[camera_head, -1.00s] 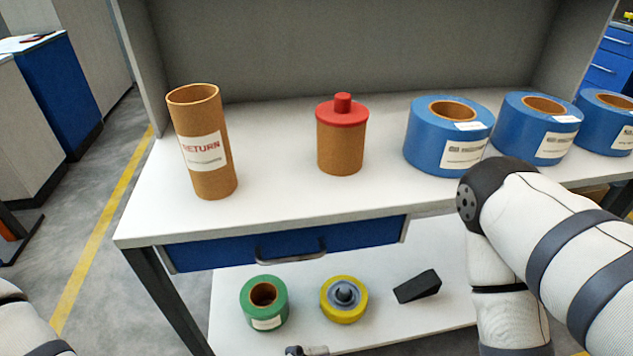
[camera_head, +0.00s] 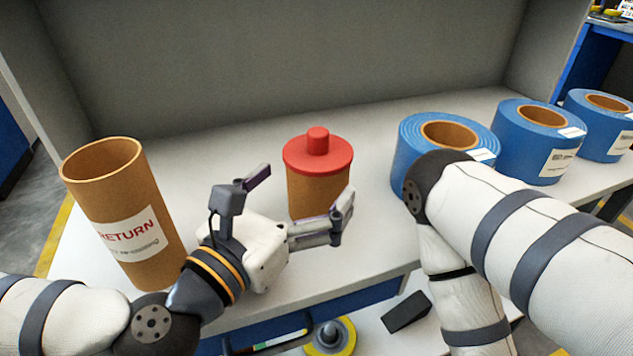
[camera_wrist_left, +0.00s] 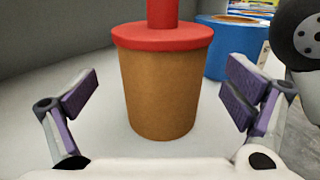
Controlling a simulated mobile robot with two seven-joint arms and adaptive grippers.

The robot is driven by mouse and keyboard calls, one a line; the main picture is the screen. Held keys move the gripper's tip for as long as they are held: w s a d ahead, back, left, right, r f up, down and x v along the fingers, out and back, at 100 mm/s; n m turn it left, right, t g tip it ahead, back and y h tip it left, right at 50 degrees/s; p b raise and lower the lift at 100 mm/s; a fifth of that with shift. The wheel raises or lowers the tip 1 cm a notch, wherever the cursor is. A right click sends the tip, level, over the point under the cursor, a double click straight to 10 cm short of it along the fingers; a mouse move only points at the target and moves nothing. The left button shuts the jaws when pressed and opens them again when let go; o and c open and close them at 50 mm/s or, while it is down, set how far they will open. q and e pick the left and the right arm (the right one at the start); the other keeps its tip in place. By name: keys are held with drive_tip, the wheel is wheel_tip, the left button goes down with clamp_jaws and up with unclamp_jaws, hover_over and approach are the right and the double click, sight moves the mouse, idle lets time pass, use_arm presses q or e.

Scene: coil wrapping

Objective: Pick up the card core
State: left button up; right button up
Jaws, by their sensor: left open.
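A brown card core (camera_head: 316,192) with a red flanged cap and knob stands upright on the white bench top. It also shows in the left wrist view (camera_wrist_left: 158,90), in the middle between my fingers. My left gripper (camera_head: 303,188) is open, with one finger on each side of the core. In the left wrist view gaps show between the core and both finger pads, so they are apart. A taller open brown tube (camera_head: 155,259) with a RETURN label stands upright at the left of the bench. My right gripper is out of view.
Several blue coils, the nearest one (camera_head: 403,165), stand along the right of the bench. My right arm crosses in front of them. A grey back panel (camera_head: 260,60) rises behind. A yellow-rimmed reel (camera_head: 345,343) and black wedge (camera_head: 406,312) lie on the lower shelf.

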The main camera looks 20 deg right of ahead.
use_arm(q)
drive_tip(key=x, duration=0.4)
drive_tip(key=shift+d+r, duration=0.1)
drive_tip(key=shift+r, duration=0.05)
drive_tip(key=c, duration=1.3)
drive_tip(key=shift+r, duration=0.1)
